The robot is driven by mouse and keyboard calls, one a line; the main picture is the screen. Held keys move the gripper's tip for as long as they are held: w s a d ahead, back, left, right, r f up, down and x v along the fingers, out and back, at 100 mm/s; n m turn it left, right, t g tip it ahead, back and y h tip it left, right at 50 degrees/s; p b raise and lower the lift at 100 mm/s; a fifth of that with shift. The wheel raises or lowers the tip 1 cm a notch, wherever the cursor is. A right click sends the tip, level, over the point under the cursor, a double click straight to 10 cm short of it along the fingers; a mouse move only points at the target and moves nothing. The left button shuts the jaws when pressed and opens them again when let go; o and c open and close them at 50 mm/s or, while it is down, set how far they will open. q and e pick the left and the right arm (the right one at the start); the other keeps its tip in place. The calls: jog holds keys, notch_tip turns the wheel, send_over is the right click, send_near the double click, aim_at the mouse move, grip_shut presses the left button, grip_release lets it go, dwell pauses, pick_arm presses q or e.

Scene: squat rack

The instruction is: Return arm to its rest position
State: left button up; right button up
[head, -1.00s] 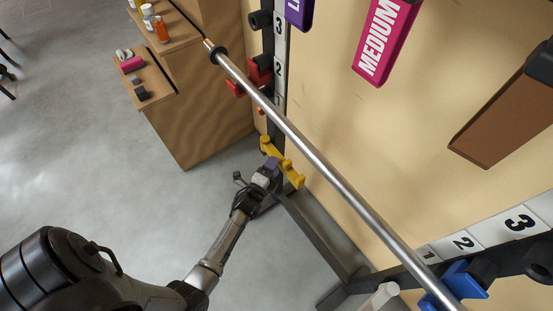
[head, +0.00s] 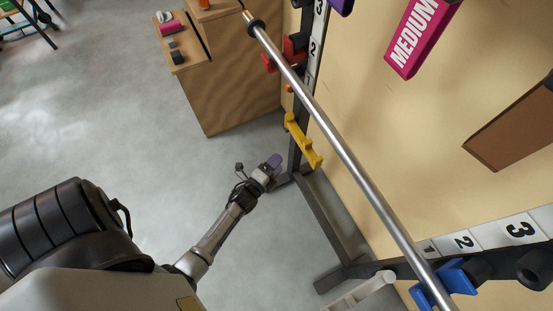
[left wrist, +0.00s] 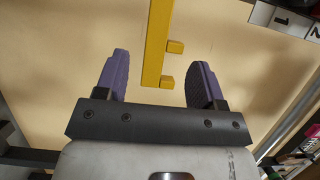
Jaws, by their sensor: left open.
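My left gripper (head: 273,163) is below and left of the yellow bracket (head: 302,140) on the rack's far upright in the head view. In the left wrist view its two purple fingers (left wrist: 156,80) are apart with nothing between their tips. The yellow bracket (left wrist: 154,45) shows beyond the fingers there, apart from them. My right gripper is not seen; a pale part at the bottom of the head view may belong to my right arm.
A steel bar (head: 345,155) lies across the rack on red (head: 290,52) and blue (head: 443,285) holders. A wooden cabinet (head: 230,95) stands behind the upright. A dark base beam (head: 328,222) runs along the floor. The grey floor (head: 100,120) at left is open.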

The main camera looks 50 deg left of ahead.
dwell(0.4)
pick_arm(q)
jog(key=s+a+f+n+g+y, duration=0.3)
jog(key=a+f+n+g, duration=0.3)
jog(key=n, duration=0.5)
jog(key=s+d+r+n+g+h+p, duration=0.2)
jog(key=s+d+r, duration=0.1)
jog(key=d+r, duration=0.3)
jog(key=s+d+r+n+g+h+p, duration=0.1)
jog(key=s+d+r+g+h+p, duration=0.15)
jog(key=r, duration=0.55)
jog(key=s+d+r+n+g+h+p, duration=0.1)
jog(key=s+d+r+n+g, duration=0.2)
jog(key=d+r, duration=0.35)
jog(key=s+r+m+p, duration=0.3)
jog(key=s+r+p, duration=0.35)
jog(key=s, duration=0.25)
notch_tip(320, 180, up, 36)
jog(key=p, duration=3.7)
jog(key=shift+w+d+g, duration=0.25)
jog(key=shift+w+g, duration=0.05)
jog(key=shift+g, duration=0.05)
